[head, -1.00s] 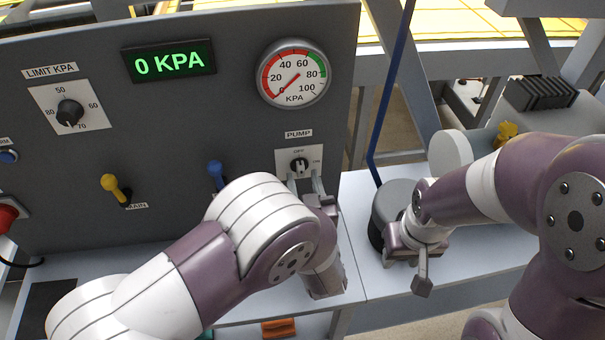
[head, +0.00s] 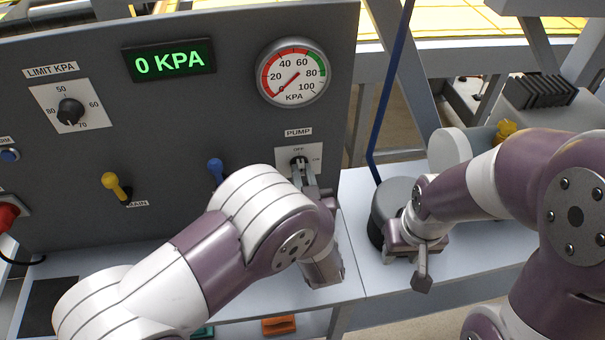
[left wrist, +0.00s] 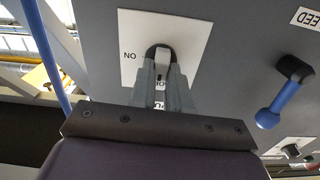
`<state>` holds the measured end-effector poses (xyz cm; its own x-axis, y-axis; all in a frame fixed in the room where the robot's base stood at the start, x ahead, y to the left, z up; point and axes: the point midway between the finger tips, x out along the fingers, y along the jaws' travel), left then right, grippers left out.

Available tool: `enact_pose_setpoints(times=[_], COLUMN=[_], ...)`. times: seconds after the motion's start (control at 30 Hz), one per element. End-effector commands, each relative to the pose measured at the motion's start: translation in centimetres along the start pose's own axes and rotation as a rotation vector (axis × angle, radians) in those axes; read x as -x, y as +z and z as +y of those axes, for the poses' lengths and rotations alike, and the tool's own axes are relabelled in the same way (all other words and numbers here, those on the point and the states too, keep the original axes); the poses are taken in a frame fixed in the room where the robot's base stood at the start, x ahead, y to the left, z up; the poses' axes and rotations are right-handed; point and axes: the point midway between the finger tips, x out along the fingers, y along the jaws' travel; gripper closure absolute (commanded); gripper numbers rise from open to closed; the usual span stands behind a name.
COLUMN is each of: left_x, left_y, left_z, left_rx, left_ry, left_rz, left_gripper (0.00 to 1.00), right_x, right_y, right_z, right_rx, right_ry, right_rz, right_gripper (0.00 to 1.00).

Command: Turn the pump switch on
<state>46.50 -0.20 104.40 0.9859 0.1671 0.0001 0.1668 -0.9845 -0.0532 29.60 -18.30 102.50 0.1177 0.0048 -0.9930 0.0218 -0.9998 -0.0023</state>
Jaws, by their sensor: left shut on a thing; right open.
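The pump switch (head: 299,161) is a small dark knob on a white plate under the PUMP label, at the right of the grey panel (head: 260,120). My left gripper (head: 304,174) is at the plate with its fingers shut on the knob. In the left wrist view the fingers close around the switch (left wrist: 160,52), and its dark rim shows beyond the fingertips. The word ON on the plate shows upside down beside it. The gauge (head: 293,72) needle is near 0 and the display (head: 168,61) reads 0 KPA. My right gripper (head: 412,262) is open at the right.
A blue lever (head: 216,170) stands close left of my left arm, and a yellow lever (head: 116,186) is further left. A red button (head: 7,214) is at the left edge. A dark round body (head: 392,208) sits beside my right gripper.

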Motion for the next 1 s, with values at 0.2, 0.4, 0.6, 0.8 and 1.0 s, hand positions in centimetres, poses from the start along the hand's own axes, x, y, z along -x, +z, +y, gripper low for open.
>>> enact_pose_setpoints(times=[0.2,0.4,0.6,0.8,1.0], left_x=[0.0,0.0,0.0,0.0,0.0], left_y=[-0.2,-0.3,-0.2,-0.2,-0.1], left_z=[0.0,0.1,0.2,0.2,0.3], left_rx=[-0.139,-0.324,-0.515,-0.705,-0.895], left_ry=[0.0,0.0,0.001,0.001,0.001], left_rz=[-0.001,-0.001,-0.002,-0.001,-0.001], left_gripper=[1.0,1.0,1.0,1.0,1.0], right_x=[1.2,2.3,3.4,4.5,5.5], right_y=[-0.1,-0.3,-0.4,-0.5,-0.7], right_z=[0.0,0.0,0.0,0.0,0.0], right_rx=[0.0,0.0,0.0,0.0,0.0], right_ry=[0.0,0.0,0.0,0.0,0.0], right_rz=[0.0,0.0,0.0,0.0,0.0], right_gripper=[0.57,0.57,0.57,0.57,0.57])
